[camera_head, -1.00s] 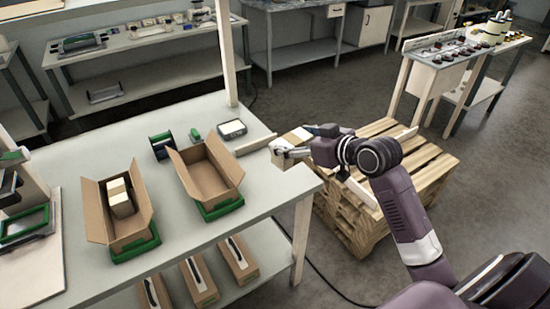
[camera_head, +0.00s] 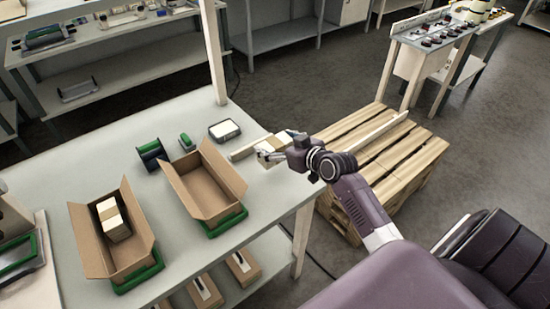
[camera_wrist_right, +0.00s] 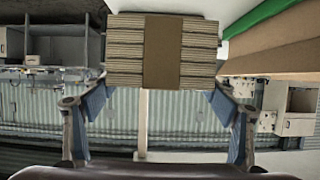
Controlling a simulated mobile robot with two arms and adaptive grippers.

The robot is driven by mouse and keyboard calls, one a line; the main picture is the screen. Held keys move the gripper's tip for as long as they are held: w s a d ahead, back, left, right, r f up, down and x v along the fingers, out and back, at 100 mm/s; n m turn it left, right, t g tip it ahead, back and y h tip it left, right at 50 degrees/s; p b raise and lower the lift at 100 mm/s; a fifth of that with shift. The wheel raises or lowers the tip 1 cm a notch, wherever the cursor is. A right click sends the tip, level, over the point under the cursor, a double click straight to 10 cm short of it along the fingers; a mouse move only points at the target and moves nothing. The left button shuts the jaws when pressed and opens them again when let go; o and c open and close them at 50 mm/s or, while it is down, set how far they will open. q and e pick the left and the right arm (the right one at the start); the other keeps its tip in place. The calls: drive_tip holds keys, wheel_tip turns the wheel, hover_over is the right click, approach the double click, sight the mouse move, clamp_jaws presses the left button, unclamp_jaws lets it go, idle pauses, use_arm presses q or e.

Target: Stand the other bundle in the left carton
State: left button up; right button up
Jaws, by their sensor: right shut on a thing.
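The left carton (camera_head: 78,232) stands open on the bench, with one pale bundle with a brown band (camera_head: 115,222) inside. The right carton (camera_head: 205,187) stands open and looks empty. My right gripper (camera_head: 268,153) is at the bench's right end, to the right of the right carton. It is shut on the other bundle (camera_head: 275,141), which the arm partly hides in the head view. In the right wrist view this bundle (camera_wrist_right: 125,50) shows layered edges and a wide brown band, with the fingers (camera_wrist_right: 160,95) on either side. My left gripper is out of view.
A dark roll holder (camera_head: 152,155), a small green item (camera_head: 187,141) and a scale-like device (camera_head: 224,130) stand behind the cartons. A bench post (camera_head: 213,55) rises at the back. A wooden pallet stack (camera_head: 400,150) stands right of the bench.

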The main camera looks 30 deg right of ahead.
wheel_tip(320, 180, down, 4)
drive_tip(key=shift+r, duration=0.15)
wheel_tip(320, 180, down, 3)
drive_tip(key=shift+f, duration=0.5)
drive_tip(key=o, duration=0.8)
drive_tip(key=shift+f, duration=0.1)
drive_tip(key=o, duration=0.4)
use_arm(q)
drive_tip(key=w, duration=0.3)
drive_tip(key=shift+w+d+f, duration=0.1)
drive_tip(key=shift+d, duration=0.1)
use_arm(e)
drive_tip(key=shift+o, duration=0.2)
